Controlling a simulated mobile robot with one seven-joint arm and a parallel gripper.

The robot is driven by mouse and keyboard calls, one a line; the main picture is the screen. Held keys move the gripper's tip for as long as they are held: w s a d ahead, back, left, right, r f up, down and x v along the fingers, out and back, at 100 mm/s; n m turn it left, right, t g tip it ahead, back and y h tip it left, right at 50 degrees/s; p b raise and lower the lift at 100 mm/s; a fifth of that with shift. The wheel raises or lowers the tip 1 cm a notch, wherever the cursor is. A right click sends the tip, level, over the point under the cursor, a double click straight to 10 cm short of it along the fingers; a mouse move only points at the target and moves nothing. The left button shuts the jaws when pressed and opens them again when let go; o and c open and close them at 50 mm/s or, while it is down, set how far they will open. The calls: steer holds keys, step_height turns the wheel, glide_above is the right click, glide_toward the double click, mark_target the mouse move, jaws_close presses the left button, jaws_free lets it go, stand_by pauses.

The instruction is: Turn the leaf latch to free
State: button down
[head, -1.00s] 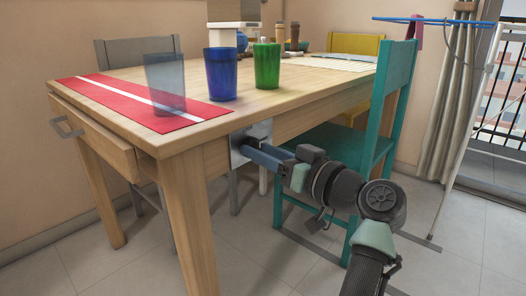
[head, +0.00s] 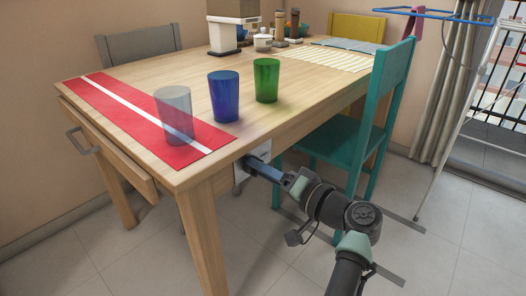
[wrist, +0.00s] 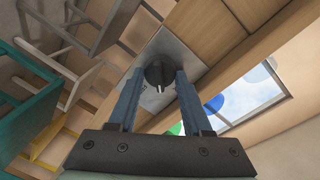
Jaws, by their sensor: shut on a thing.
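The leaf latch is a dark round knob (wrist: 159,75) on a light metal plate (wrist: 178,48), seen in the wrist view. The plate (head: 240,172) also shows in the head view, on the side of the wooden table (head: 300,96) just under its top. My gripper (wrist: 160,82) is shut on the knob, with one blue finger on each side of it. In the head view my gripper (head: 250,163) reaches the plate from the right, and its fingers hide the knob. A small pale pointer shows on the knob's lower edge in the wrist view.
Clear, blue and green cups (head: 266,80) stand on the table near a red runner (head: 106,104) with a white stripe. A teal chair (head: 340,146) stands close behind my arm. A drawer (head: 108,143) is at the table's left end.

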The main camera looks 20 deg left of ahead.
steer(key=shift+m+g+p, duration=0.6)
steer(key=shift+m+p, duration=3.05)
steer(key=shift+m, duration=0.65)
steer(key=shift+f, duration=0.1)
steer(key=shift+c, duration=1.7)
jaws_free()
steer(key=shift+d, duration=0.1)
steer(key=shift+w, duration=0.1)
steer(key=shift+d, duration=0.1)
steer(key=p+v, duration=0.3)
steer(key=v, duration=0.9)
steer(key=shift+d+p, duration=0.3)
steer(key=shift+d, duration=0.05)
